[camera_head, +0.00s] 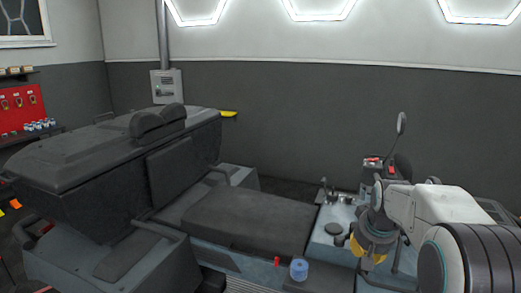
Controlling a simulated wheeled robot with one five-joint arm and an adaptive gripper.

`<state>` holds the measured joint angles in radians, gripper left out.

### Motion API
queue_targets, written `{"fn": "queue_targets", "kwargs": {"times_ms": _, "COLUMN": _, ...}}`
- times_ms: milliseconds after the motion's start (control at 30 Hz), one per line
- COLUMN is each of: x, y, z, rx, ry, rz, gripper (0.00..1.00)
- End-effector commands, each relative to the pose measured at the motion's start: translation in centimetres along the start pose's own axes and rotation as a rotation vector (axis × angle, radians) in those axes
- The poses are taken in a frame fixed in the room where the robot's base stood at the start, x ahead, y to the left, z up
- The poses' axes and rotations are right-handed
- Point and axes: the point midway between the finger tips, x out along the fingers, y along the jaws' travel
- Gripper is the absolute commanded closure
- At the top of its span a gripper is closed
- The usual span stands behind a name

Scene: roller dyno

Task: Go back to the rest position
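My white arm reaches in from the right edge of the head view and bends downward. My gripper (369,252) is at its end, pointing down over the light-coloured bench section (322,248) right of the dark pad. Grey and yellow parts show at the gripper. They are too small and overlapped to tell whether the fingers are open or shut, or whether anything is between them.
A blue cylinder (299,270) and a small red piece (277,262) are at the front edge. The big dark machine (110,165) fills the left. The dark flat pad (250,222) is bare. A box with red parts (372,172) stands behind my gripper.

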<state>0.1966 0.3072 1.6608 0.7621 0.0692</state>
Motion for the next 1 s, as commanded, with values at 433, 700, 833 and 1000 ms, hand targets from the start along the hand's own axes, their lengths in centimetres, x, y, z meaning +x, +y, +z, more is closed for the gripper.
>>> {"fn": "queue_targets", "kwargs": {"times_ms": 433, "x": -4.8, "y": 0.1, "z": 23.5, "rx": -0.132, "ry": -0.288, "rz": -0.007, "gripper": 1.00}}
{"fn": "queue_targets", "kwargs": {"times_ms": 700, "x": -7.2, "y": -0.2, "z": 30.1, "rx": -0.189, "ry": -0.201, "rz": -0.031, "gripper": 1.00}}
{"fn": "queue_targets", "kwargs": {"times_ms": 833, "x": -8.3, "y": -0.5, "z": 30.4, "rx": -0.211, "ry": -0.114, "rz": -0.048, "gripper": 1.00}}
{"fn": "queue_targets", "kwargs": {"times_ms": 1000, "x": -9.5, "y": -0.9, "z": 30.1, "rx": -0.231, "ry": -0.030, "rz": -0.066, "gripper": 1.00}}
